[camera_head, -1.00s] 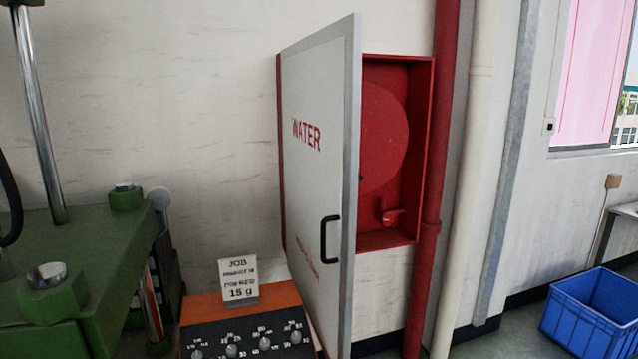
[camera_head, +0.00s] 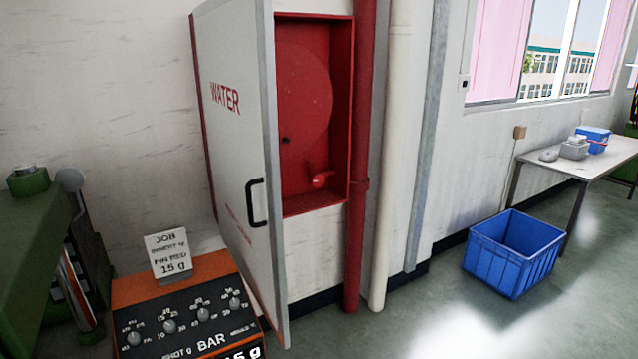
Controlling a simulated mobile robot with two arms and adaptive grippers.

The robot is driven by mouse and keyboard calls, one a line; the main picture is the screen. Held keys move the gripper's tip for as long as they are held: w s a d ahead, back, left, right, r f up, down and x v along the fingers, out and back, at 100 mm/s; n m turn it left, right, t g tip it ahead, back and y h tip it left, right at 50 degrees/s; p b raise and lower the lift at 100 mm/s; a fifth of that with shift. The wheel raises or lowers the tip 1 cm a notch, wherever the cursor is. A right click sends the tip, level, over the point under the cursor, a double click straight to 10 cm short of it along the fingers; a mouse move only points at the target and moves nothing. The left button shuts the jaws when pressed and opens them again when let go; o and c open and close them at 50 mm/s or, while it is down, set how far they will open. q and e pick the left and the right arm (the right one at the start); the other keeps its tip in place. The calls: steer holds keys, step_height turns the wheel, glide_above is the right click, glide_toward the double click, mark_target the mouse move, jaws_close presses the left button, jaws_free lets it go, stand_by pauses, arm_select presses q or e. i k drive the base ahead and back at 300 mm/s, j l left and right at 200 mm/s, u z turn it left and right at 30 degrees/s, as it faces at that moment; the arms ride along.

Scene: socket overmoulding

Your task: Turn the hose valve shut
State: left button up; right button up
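The hose valve (camera_head: 319,181) is a small red fitting with a handle, low inside the red wall cabinet (camera_head: 343,110). A large round red hose reel (camera_head: 300,90) fills the upper part of the cabinet; its left side is hidden by the door. The white door (camera_head: 235,150), marked WATER, stands open toward me, with a black handle (camera_head: 257,203). Whether the valve is open or shut cannot be made out. Neither of my grippers is in view.
An orange and black control box (camera_head: 190,315) with knobs and a job card (camera_head: 168,255) stands at front left, by a green machine (camera_head: 30,235). Red and cream pipes run right of the cabinet. A blue crate (camera_head: 513,252) sits on open floor before a table (camera_head: 590,165).

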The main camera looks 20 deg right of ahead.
mark_target(317, 181)
steer(key=i+l+u, duration=0.2)
steer(key=i+l, duration=0.25)
steer(key=i+l+u, duration=0.25)
steer(key=i+l, duration=0.2)
steer(key=i+l+u, duration=0.2)
steer(key=i+l, duration=0.2)
steer(key=l, duration=0.3)
